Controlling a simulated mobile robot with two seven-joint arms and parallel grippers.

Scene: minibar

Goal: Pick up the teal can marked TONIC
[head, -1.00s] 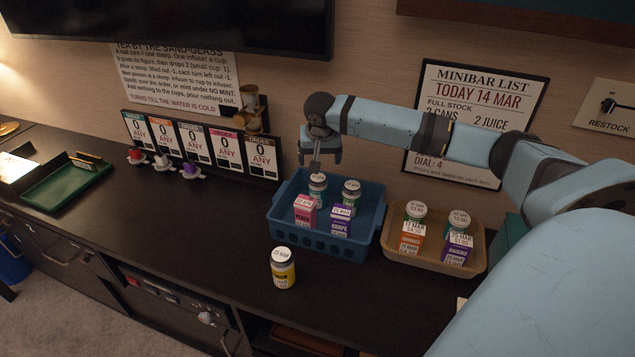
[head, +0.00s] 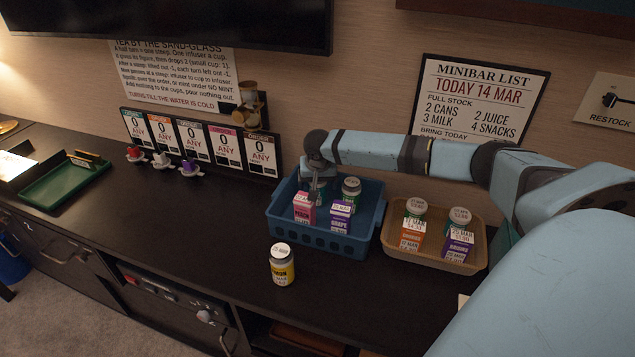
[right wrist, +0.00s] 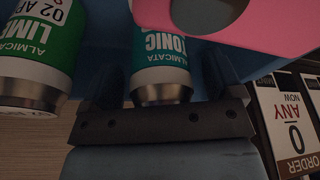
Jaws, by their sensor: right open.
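The teal TONIC can (right wrist: 162,50) shows in the right wrist view between the two fingers of my right gripper (right wrist: 160,85), which is open around it. In the head view the can (head: 317,196) stands at the back left of the blue basket (head: 305,238), mostly hidden under my right gripper (head: 317,178). Whether the fingers touch the can, I cannot tell. My left gripper is not in view.
The basket also holds a green LIME can (head: 351,190), a pink carton (head: 304,209) and a purple carton (head: 341,217). A tan tray (head: 390,252) with cans and cartons stands to the right. A yellow can (head: 282,268) stands in front.

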